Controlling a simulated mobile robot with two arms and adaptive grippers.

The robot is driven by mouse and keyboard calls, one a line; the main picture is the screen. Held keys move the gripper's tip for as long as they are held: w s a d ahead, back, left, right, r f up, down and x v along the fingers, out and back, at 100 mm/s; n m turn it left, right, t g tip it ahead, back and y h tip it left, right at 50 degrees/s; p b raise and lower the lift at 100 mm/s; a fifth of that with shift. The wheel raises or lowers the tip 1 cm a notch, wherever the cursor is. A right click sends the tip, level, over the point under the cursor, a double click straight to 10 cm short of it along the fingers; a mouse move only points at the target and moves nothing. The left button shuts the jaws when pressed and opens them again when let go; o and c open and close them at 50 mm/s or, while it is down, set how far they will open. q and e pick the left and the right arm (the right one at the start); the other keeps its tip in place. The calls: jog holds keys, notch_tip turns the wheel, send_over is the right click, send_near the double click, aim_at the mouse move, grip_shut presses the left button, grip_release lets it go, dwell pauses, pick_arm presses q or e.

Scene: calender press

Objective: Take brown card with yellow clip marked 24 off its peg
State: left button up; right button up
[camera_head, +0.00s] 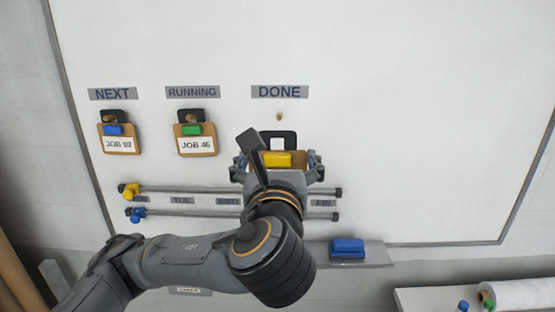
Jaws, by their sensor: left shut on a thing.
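The brown card with the yellow clip (278,159) is under the DONE label, with its black hanging loop upright above the clip. My left gripper (278,172) is shut on this card, with fingers at its left and right sides. The wrist covers the card's lower part, so its number is hidden. The wooden peg (279,117) under DONE shows bare, above the loop and apart from it in the picture. My right gripper is not in view.
Cards JOB 92 (119,145) and JOB 46 (196,145) hang under NEXT and RUNNING on the white board (420,120). Two rails (200,189) with yellow and blue sliders cross behind my gripper. A blue eraser (347,247) sits on the ledge. The board's right side is clear.

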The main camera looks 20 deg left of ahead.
aim_at(278, 157)
pick_arm(q)
jog(key=shift+s+d+r, duration=0.2)
jog(key=shift+s+d, duration=0.4)
jog(key=shift+d, duration=0.05)
jog(key=shift+s+a, duration=0.25)
jog(key=shift+s, duration=0.35)
jog(key=shift+s+d+r, duration=0.15)
jog(key=shift+s, duration=0.35)
jog(key=shift+s+d+r, duration=0.1)
jog(key=shift+s, duration=0.35)
jog(key=shift+w, duration=0.1)
